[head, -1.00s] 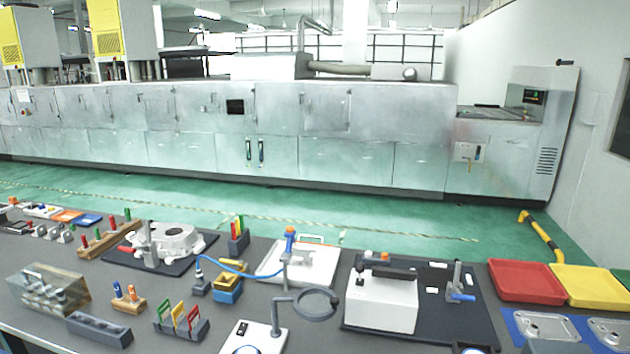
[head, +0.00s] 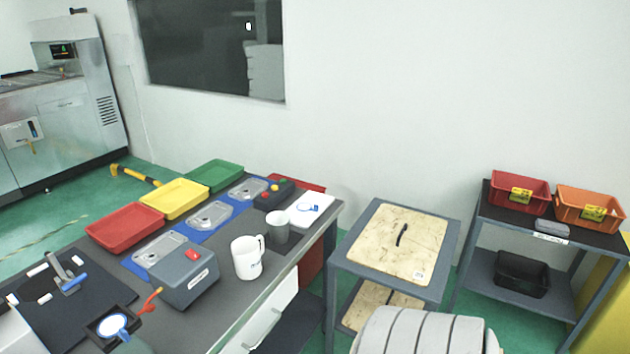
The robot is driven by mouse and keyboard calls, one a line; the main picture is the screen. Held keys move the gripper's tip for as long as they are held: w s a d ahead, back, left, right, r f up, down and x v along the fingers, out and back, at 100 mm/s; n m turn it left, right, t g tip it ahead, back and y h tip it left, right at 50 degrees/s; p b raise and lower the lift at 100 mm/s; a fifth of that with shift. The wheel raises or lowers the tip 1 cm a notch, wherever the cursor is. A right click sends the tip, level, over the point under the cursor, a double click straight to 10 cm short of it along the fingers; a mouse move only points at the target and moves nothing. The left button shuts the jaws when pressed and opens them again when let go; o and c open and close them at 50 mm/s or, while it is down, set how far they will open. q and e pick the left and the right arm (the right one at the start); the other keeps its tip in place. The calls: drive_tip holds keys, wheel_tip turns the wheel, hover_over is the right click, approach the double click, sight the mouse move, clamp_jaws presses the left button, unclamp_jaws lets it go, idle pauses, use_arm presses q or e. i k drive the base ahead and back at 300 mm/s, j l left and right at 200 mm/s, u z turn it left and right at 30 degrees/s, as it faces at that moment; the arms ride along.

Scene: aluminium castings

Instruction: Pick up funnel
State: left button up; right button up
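I cannot make out a funnel in the head view. The workbench (head: 255,305) runs along the lower left. On it stand a white mug (head: 247,258) and, just behind it, a grey cup (head: 277,228). A grey box with a red switch (head: 184,275) stands left of the mug. Neither of my grippers shows in the head view, so I cannot see whether they hold anything.
Red (head: 126,229), yellow (head: 175,199) and green (head: 214,176) trays line the bench's back. A grey cart with a pale board (head: 397,240) stands right of the bench. A shelf cart farther right carries red (head: 519,191) and orange (head: 588,208) bins.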

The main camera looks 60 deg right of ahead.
sight(278, 222)
drive_tip(key=z, duration=1.75)
